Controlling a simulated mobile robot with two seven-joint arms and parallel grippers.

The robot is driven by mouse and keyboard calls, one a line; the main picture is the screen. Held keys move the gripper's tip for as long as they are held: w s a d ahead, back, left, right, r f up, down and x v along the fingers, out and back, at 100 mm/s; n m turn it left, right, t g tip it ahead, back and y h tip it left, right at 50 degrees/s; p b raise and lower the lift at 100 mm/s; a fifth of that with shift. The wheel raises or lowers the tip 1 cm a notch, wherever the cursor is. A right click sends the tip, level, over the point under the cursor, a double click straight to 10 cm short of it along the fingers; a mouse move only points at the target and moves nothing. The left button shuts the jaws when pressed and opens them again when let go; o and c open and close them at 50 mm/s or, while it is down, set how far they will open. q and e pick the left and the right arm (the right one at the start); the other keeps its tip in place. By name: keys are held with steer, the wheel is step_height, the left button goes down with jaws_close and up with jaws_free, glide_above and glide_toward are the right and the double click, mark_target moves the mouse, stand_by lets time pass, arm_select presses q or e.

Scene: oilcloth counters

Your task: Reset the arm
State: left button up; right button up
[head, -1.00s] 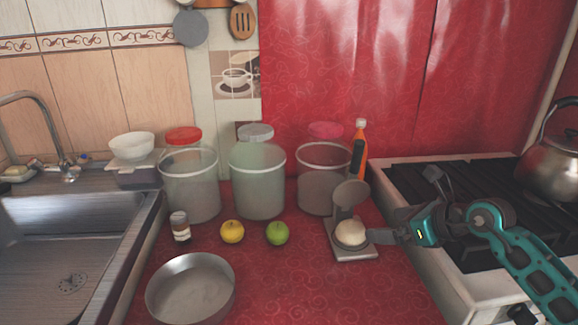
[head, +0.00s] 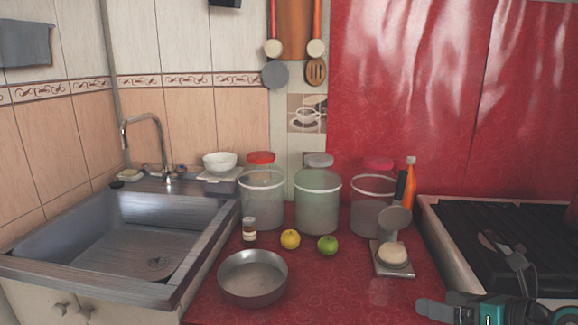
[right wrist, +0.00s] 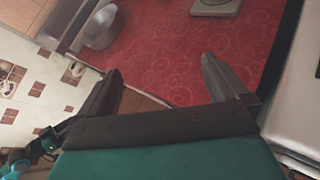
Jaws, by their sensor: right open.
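My right gripper (head: 437,305) is at the bottom right of the head view, by the front of the stove. In the right wrist view its two fingers (right wrist: 160,75) stand wide apart with nothing between them. Beyond them are the red counter and bare floor. A teal and dark part at the lower left of the right wrist view looks like my left arm's end (right wrist: 45,143); its jaws cannot be made out. My left gripper does not show in the head view.
A scale (head: 394,268) bearing a pale round item (head: 392,255), a metal pan (head: 253,285), a yellow fruit (head: 290,239), a green fruit (head: 327,246) and jars (head: 318,205) stand on the red counter (head: 335,295). The sink (head: 135,235) is left, the stove (head: 495,235) right.

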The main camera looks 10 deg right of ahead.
steer(key=s+a+f+m+t+p, duration=0.1)
steer(key=a+m+t, duration=0.25)
steer(key=m, duration=0.55)
steer(key=s+a+m+t+p, duration=0.2)
steer(key=a+m, duration=0.2)
steer(key=m, duration=0.4)
arm_select(q)
steer(key=a+r+p, duration=0.1)
steer(key=a+r, duration=0.1)
steer(key=r, duration=0.1)
steer(key=shift+w+y+p, duration=0.2)
steer(key=shift+y+p, duration=0.1)
steer(key=shift+p, duration=0.05)
arm_select(e)
steer(key=s+a+f+m+g+h, duration=0.2)
steer(key=s+a+f+m+g, duration=0.1)
steer(key=f+m, duration=0.4)
steer(key=s+a+f+m+g+h, duration=0.2)
steer(key=s+f+m, duration=0.5)
steer(key=m, duration=0.4)
steer(key=s+a+g, duration=0.1)
steer(key=a, duration=0.1)
steer(key=shift+s+a+f+m, duration=0.3)
steer(key=shift+a+f, duration=0.05)
steer(key=shift+a, duration=0.05)
arm_select(q)
steer(key=shift+d, duration=0.2)
arm_select(e)
steer(key=shift+h, duration=0.3)
